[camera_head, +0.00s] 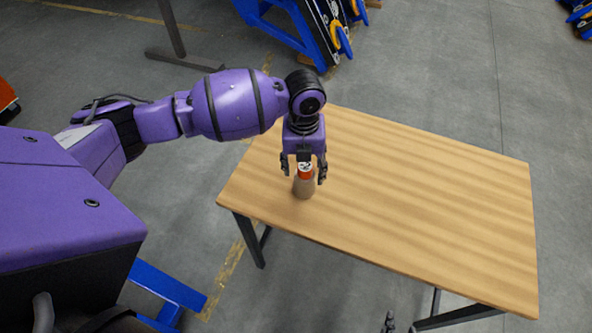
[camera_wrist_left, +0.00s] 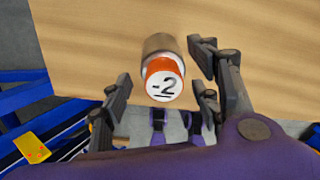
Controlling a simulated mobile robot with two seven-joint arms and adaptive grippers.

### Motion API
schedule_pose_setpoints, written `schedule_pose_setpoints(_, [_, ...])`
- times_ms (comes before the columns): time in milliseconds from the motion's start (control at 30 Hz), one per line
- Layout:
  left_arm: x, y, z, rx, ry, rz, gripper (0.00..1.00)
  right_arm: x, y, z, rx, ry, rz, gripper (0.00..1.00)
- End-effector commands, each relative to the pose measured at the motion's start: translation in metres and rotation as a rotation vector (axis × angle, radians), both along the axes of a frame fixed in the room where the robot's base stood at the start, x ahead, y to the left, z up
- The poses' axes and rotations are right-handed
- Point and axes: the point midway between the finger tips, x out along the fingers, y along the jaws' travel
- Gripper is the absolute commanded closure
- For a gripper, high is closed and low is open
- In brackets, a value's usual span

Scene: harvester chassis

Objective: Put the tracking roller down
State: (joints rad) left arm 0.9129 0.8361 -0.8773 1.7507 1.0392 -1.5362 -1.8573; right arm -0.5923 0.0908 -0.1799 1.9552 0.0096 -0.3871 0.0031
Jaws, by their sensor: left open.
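The tracking roller (camera_head: 304,189) is a brownish cylinder with an orange band and a white end face. It appears to stand upright on the wooden table near its left front edge. In the left wrist view the roller (camera_wrist_left: 163,82) shows its white face marked "-2" towards me. My left gripper (camera_head: 304,173) points down over the roller, with its fingers apart on both sides of it. In the left wrist view the left gripper (camera_wrist_left: 160,98) shows gaps between its fingers and the roller. Dark fingertips of my right gripper (camera_head: 390,323) just enter at the bottom edge.
The wooden table (camera_head: 430,200) is otherwise bare, with wide free room right of the roller. Blue racks (camera_head: 290,30) stand on the grey floor behind it. A blue frame (camera_head: 165,290) lies low at the front left.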

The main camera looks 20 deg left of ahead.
Motion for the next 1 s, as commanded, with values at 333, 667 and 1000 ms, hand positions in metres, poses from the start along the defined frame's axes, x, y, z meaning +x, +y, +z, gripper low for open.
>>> schedule_pose_setpoints(333, [0.003,0.001,0.072,0.000,-0.009,-0.001,0.43,0.004,0.004,0.004,0.008,-0.008,-0.005,0.60])
schedule_pose_setpoints(667, [0.002,0.002,0.114,-0.001,-0.004,-0.001,0.43,-0.004,0.003,0.001,0.008,0.006,-0.007,0.60])
schedule_pose_setpoints(1000, [0.002,0.002,0.117,-0.001,-0.003,0.000,0.43,-0.007,-0.001,0.000,0.000,0.011,0.001,0.60])
